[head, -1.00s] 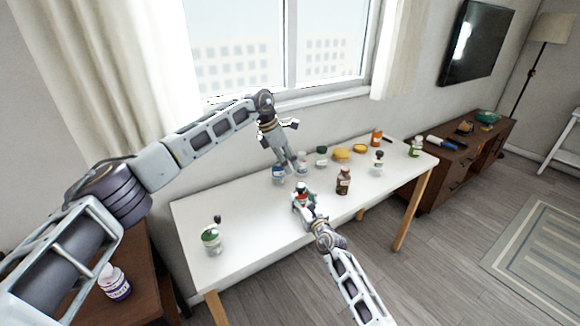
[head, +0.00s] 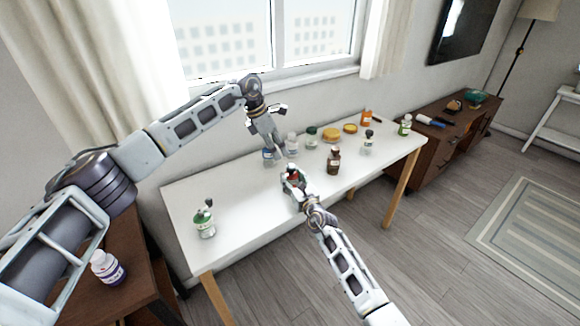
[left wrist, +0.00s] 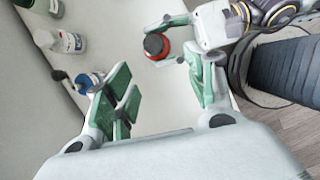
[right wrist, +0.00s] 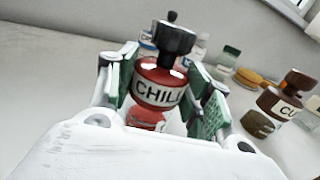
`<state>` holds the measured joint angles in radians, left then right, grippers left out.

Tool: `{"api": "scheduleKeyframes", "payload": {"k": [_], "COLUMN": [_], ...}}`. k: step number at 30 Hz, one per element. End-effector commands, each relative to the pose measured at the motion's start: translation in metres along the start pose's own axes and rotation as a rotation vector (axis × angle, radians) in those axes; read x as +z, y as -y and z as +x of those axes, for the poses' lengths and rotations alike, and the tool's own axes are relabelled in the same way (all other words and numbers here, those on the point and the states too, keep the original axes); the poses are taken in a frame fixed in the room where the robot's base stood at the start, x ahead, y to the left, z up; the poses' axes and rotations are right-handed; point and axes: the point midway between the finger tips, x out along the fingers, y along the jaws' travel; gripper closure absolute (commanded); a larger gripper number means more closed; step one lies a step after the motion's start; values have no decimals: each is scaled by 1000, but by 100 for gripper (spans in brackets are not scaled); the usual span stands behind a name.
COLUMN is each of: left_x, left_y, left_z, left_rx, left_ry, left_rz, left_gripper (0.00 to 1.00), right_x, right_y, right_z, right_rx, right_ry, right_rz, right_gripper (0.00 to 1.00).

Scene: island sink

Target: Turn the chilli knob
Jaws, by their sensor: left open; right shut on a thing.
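The chilli bottle is a red jar (right wrist: 158,85) with a label reading CHILI and a black knob (right wrist: 174,38) on top. It stands upright between the fingers of my right gripper (right wrist: 163,95), which is shut on its body. From above, in the left wrist view, the black knob (left wrist: 155,45) sits over the red body. My left gripper (left wrist: 160,90) is open and empty, with the chilli bottle ahead of and between its spread fingers, apart from them. In the head view my left gripper (head: 277,146) is above and behind my right gripper (head: 293,178).
A blue-labelled bottle (left wrist: 88,82) is close to my left gripper's left finger. A brown bottle (head: 333,160) stands right of the chilli bottle. Several jars and yellow-lidded pots (head: 330,135) are at the back. The white table (head: 255,215) is clear at front left, around a green jar (head: 204,222).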

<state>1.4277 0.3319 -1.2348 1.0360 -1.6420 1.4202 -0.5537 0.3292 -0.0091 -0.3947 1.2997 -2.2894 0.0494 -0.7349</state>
Motion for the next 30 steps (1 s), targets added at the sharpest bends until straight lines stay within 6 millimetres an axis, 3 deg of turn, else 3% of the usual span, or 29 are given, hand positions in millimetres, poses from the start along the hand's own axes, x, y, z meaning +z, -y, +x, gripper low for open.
{"api": "scheduleKeyframes", "payload": {"k": [5, 11, 30], "left_x": [4, 11, 21], "left_y": [11, 20, 21], "left_z": [1, -3, -11], "left_rx": [43, 110, 240], "left_ry": [-23, -38, -6], "left_rz": [44, -29, -458], "left_gripper": [45, 45, 45], "right_x": [0, 0, 0], "right_y": [0, 0, 0], "right_z": [0, 0, 0], "right_rx": [0, 0, 0], "right_ry": [-1, -1, -1], "right_rz": [0, 0, 0], "right_gripper": [76, 76, 76]}}
